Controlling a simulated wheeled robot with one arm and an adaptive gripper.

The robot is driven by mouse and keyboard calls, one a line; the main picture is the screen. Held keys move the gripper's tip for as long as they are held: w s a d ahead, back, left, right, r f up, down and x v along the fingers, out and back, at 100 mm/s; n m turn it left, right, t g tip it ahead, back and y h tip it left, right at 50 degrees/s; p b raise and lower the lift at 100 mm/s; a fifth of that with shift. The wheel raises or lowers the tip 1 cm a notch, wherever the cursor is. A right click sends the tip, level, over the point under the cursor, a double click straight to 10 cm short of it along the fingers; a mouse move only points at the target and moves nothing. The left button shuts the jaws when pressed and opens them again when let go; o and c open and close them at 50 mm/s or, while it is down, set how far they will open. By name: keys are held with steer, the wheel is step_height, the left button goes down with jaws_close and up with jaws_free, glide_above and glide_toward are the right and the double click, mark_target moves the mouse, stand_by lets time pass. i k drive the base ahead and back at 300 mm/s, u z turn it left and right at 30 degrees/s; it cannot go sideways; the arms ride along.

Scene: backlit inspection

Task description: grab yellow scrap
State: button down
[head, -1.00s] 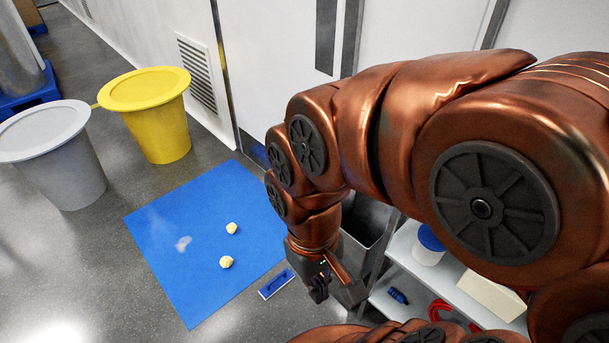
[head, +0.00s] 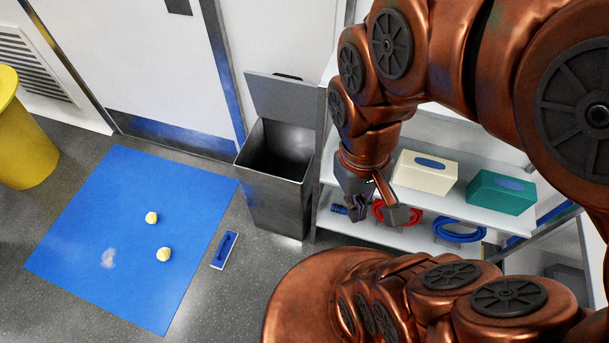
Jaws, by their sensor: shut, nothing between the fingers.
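One yellow scrap (head: 151,217) is slightly farther back, and the other yellow scrap (head: 163,254) is nearer and a little to the right. My gripper (head: 381,218) hangs to the right of both scraps, in front of the shelf unit in the picture. It is shut and holds nothing. Both scraps are in full view.
An open grey bin (head: 278,185) stands between the mat and the shelf (head: 455,208). The shelf holds tissue-like boxes and coiled cables. A blue-and-white tool (head: 224,250) lies by the mat. A yellow tub (head: 22,145) stands at left.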

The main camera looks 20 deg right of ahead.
mark_target(151, 218)
steer(key=u, duration=1.65)
steer(key=k, duration=0.5)
steer(key=u, duration=1.1)
steer(key=i, duration=2.6)
steer(key=z, duration=1.1)
steer(key=i, duration=1)
steer(key=z, duration=1.35)
steer(key=i, duration=0.35)
steer(key=z, duration=0.2)
